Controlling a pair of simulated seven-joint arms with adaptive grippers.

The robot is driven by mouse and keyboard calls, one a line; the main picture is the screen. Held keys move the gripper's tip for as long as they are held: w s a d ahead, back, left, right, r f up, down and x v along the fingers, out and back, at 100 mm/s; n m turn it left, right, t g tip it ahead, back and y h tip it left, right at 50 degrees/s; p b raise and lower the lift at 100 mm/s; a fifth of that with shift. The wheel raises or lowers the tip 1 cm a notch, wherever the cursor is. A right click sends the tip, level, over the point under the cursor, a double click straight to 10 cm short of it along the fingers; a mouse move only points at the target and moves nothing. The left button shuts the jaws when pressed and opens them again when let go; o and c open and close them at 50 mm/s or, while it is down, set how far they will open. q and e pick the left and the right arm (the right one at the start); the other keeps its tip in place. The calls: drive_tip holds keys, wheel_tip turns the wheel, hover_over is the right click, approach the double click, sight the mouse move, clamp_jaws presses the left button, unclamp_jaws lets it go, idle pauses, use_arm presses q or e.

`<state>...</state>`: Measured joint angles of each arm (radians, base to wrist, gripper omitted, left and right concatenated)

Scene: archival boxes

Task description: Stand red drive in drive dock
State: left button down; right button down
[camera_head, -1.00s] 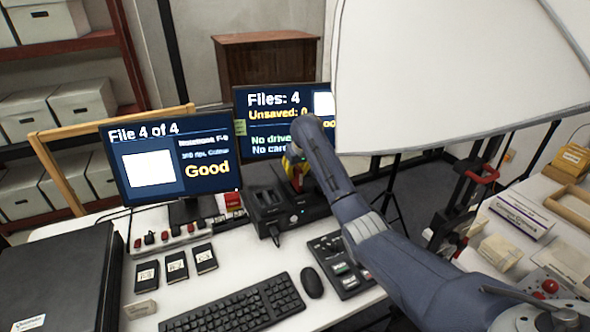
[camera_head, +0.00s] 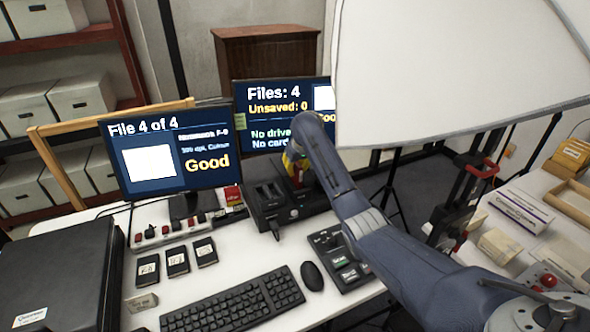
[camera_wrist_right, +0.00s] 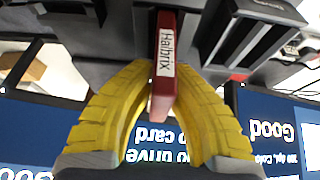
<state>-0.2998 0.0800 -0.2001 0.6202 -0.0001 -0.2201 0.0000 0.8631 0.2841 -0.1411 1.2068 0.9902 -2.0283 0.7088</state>
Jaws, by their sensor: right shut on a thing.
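The red drive (camera_wrist_right: 163,80), with a white label reading "Hallbrix", is between the yellow fingers of my right gripper (camera_wrist_right: 160,110), which is shut on it. In the head view the gripper (camera_head: 296,168) is over the right part of the black drive dock (camera_head: 264,208), behind my forearm, which hides much of it. In the wrist view the drive's far end meets dark grey surfaces of the dock; I cannot tell whether it is inside a slot. The right monitor (camera_head: 262,120) reads "No drive". My left gripper is out of view.
A black control panel (camera_head: 345,262), a mouse (camera_head: 312,276) and a keyboard (camera_head: 232,304) lie in front of the dock. Several small black cards (camera_head: 177,261) lie to the left. A large white panel (camera_head: 450,70) hangs close on the right of my arm.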

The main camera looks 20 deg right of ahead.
sight(298, 164)
drive_tip(key=shift+f, duration=0.95)
drive_tip(key=c, duration=1.4)
unclamp_jaws()
drive_tip(key=shift+v, duration=3.75)
